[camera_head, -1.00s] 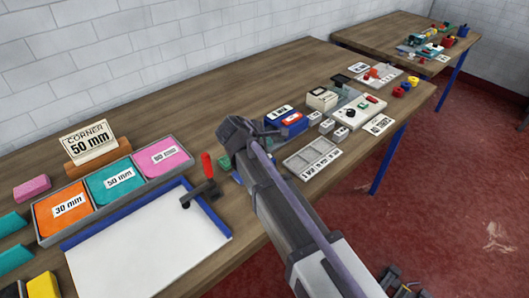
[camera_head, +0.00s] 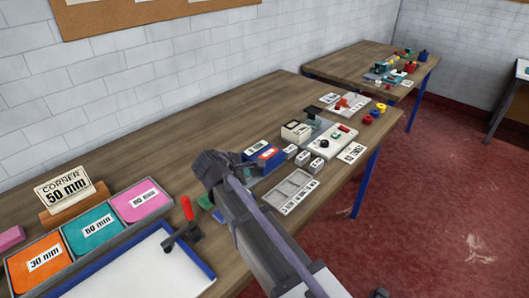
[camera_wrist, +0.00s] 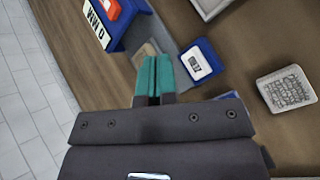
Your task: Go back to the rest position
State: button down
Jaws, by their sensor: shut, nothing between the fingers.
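My gripper (camera_wrist: 153,80) has teal fingers that are pressed together with nothing between them. In the head view the dark end of my arm (camera_head: 213,170) hangs over the near table, just beyond a red-handled clamp (camera_head: 187,210). In the wrist view the fingertips are above the table, beside a blue-edged block with a white label (camera_wrist: 200,60) and near a blue box with a white label (camera_wrist: 112,22). The fingers hide part of a small tan piece behind them. I cannot tell the exact height of the fingertips.
A tray with orange, teal and pink compartments (camera_head: 40,245) and a "CORNER 50 mm" sign (camera_head: 65,190) are at the left. A second table (camera_head: 350,62) stands behind. Red floor (camera_head: 430,190) is open at the right.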

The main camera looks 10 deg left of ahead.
jog(key=shift+m, duration=0.4)
jog(key=s+d+f+m+g, duration=0.1)
jog(key=s+d+m, duration=0.1)
jog(key=d+m, duration=0.1)
jog(key=s+d+f+m+g, duration=0.1)
jog(key=s+d+m+g, duration=0.1)
jog(key=m, duration=0.1)
jog(key=s+d+f+m+g, duration=0.1)
jog(key=s+d+m, duration=0.1)
jog(key=d, duration=0.1)
jog(key=shift+s+d+f+m+y, duration=0.3)
jog(key=shift+s+d+m+y, duration=0.05)
jog(key=shift+m+y, duration=0.05)
jog(key=s+d+m+g+y, duration=0.1)
jog(key=d+m, duration=0.3)
jog(key=d, duration=0.5)
jog(key=s+d+f+m+g+y, duration=0.1)
jog(key=s+d+m, duration=0.3)
jog(key=d, duration=0.6)
jog(key=s+d+m+g+y, duration=0.1)
jog(key=d+m, duration=0.3)
jog(key=d, duration=0.6)
jog(key=shift+s+d+f+m+g, duration=0.2)
jog(key=shift+s+f+m+g, duration=0.1)
jog(key=shift+s+g, duration=0.4)
